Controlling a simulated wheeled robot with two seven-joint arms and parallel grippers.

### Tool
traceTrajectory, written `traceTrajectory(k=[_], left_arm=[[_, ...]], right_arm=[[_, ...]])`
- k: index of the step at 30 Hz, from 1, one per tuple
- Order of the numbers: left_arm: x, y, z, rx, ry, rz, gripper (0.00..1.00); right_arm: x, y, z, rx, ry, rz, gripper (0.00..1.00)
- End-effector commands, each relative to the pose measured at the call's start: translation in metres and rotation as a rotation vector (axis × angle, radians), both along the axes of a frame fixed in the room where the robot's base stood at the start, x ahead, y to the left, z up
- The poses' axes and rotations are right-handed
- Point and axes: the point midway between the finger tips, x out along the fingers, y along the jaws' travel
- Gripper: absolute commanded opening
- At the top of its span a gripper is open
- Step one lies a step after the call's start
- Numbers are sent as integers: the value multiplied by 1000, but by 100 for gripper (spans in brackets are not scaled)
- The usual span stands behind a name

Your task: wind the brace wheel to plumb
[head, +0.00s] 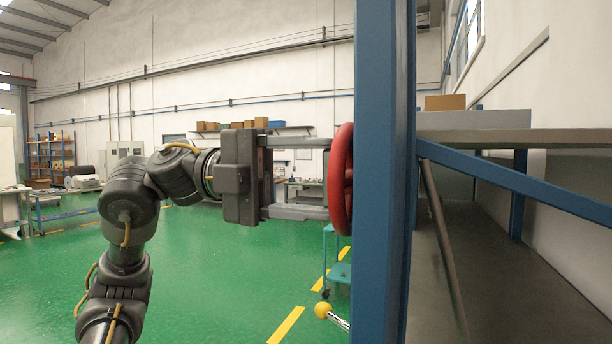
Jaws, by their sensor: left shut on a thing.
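The red brace wheel (342,180) is seen nearly edge-on at the left side of the blue upright post (383,170). My left gripper (325,178) comes in from the left, level with the wheel. It is shut on the wheel, its two fingers reaching the rim, one above the other. The post hides the wheel's far side. A blue diagonal brace (520,184) runs from the post down to the right. My right gripper is not in view.
A yellow ball-ended lever (323,311) sticks out low at the post's left. Grey shelves (480,137) fill the right side, with a cardboard box (445,102) on top. A teal cart (338,272) stands behind the wheel. Green floor is open at left.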

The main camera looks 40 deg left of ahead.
Motion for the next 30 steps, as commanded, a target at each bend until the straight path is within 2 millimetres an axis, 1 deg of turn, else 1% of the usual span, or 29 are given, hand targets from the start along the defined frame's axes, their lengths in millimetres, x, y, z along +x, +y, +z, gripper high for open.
traceTrajectory(k=[15, 16, 21, 30], left_arm=[[0, 0, -1, -6, 21, -1, 35], [0, 0, 0, -6, 20, -1, 59], [0, 0, 0, -6, 20, -1, 80], [0, 2, -1, -7, 20, 1, 80]], right_arm=[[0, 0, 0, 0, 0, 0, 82], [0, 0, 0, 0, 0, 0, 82], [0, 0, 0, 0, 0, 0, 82], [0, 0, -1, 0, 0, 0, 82]])
